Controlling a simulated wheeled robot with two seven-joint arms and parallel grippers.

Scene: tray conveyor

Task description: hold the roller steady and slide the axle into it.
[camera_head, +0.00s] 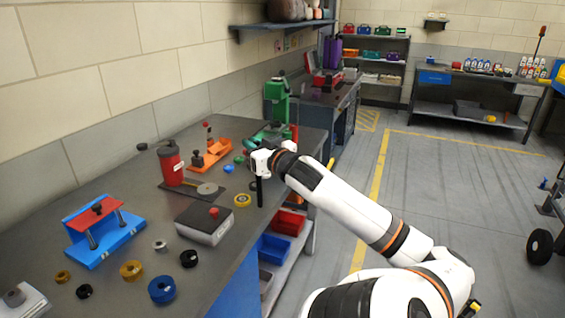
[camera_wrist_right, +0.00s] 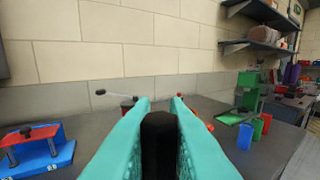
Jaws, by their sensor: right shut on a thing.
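My right gripper (camera_head: 262,164) hangs above the right edge of the grey workbench (camera_head: 130,215) and is shut on a black rod (camera_head: 260,191), which looks like the axle. The rod points down, close to upright, and its lower end is clear of other parts. In the right wrist view the black rod (camera_wrist_right: 160,145) sits between the two teal fingers (camera_wrist_right: 160,130). A yellow-rimmed wheel (camera_head: 242,200) lies flat on the bench just left of the rod, apart from it; I cannot tell whether it is the roller. My left gripper is not in view.
A green press (camera_head: 278,100) is farther back. Open floor lies right.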

